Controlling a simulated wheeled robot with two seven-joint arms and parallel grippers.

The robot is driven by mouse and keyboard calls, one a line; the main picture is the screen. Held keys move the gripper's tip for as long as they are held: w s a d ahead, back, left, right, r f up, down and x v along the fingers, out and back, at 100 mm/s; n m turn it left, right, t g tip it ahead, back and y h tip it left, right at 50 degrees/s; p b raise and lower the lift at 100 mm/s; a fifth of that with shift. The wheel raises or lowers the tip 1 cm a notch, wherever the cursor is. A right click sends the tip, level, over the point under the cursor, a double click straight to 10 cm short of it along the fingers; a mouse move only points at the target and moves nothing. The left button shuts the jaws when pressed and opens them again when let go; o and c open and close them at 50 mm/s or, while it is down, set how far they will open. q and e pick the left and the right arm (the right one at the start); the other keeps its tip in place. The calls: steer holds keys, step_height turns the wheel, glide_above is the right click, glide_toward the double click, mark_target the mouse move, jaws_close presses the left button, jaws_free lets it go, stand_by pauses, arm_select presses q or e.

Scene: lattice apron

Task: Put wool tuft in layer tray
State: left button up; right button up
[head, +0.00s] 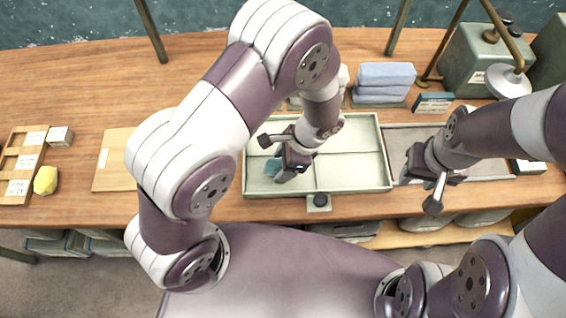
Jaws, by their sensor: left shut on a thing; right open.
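The layer tray (385,150) is a pale green, shallow tray with low dividers, in the middle of the table. My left gripper (277,167) is over its left part, pointing down, and is shut on a small teal wool tuft (271,168). The tuft is partly hidden by the gripper, and I cannot tell whether it touches the tray floor. My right gripper (432,183) is open and empty, to the right of the layer tray, over a grey tray's left end.
The grey tray (490,168) adjoins on the right. A yellow lump (46,180), a white box (60,136) and a wooden board (112,170) lie at left.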

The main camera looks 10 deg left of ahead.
arm_select(q)
steer(key=shift+f, duration=0.55)
steer(key=shift+w+d+f, duration=0.1)
steer(key=shift+w, duration=0.05)
steer(key=shift+f, duration=0.15)
steer(key=o, duration=1)
